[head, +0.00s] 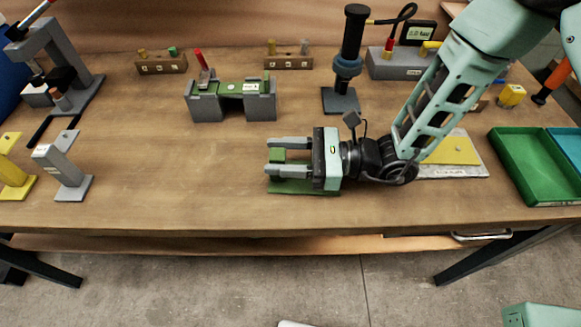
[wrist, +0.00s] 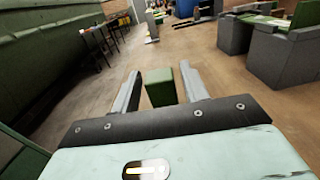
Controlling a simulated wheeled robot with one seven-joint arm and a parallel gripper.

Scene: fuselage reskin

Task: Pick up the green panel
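A flat green panel (head: 300,190) lies on the workbench near its front edge, partly hidden under my gripper. A green block (head: 277,155) stands up between my fingers and looks like part of that panel, though the join is hidden. My gripper (head: 269,155) is low over the panel, pointing left, with its two grey fingers apart. In the wrist view, the green block (wrist: 160,87) sits between the open fingers (wrist: 160,72), with gaps visible on both sides.
A grey fixture (head: 202,108) with a green piece across it stands behind my gripper. A black tool (head: 350,65) stands upright at the back. A light plate with a yellow sheet (head: 455,150) and a green tray (head: 530,170) lie right.

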